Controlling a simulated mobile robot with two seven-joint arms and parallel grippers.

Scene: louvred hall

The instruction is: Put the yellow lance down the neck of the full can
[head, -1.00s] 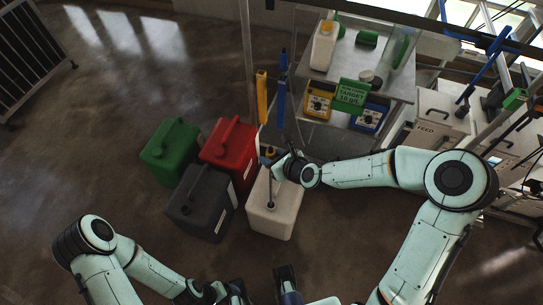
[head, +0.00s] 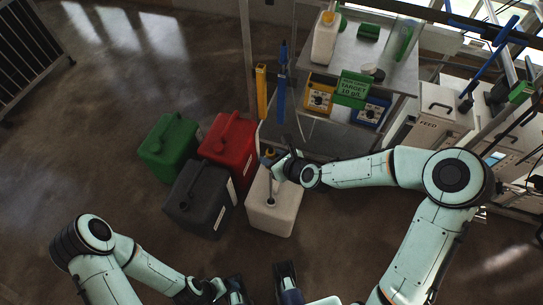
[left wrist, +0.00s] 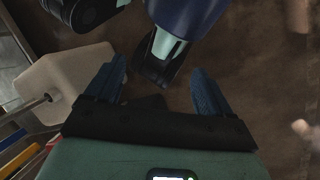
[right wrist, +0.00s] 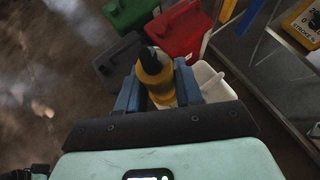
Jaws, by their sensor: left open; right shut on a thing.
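The yellow lance's thick grip (right wrist: 155,75), with a dark top, is held between the fingers of my right gripper (right wrist: 160,90). In the head view my right gripper (head: 270,163) is above the back of a white can (head: 274,216). The lance's thin grey rod (head: 271,187) runs down to a dark ring at the can's top. In the left wrist view the rod (left wrist: 28,112) meets the white can (left wrist: 75,78) at its neck; how deep it reaches is hidden. My left gripper (left wrist: 157,92) is open and empty, low at the front.
A dark grey can (head: 198,198), a red can (head: 231,145) and a green can (head: 168,148) stand left of the white can. Behind is a metal rack (head: 378,75) with a yellow holder (head: 261,92) and a blue one (head: 281,95). Floor at left is clear.

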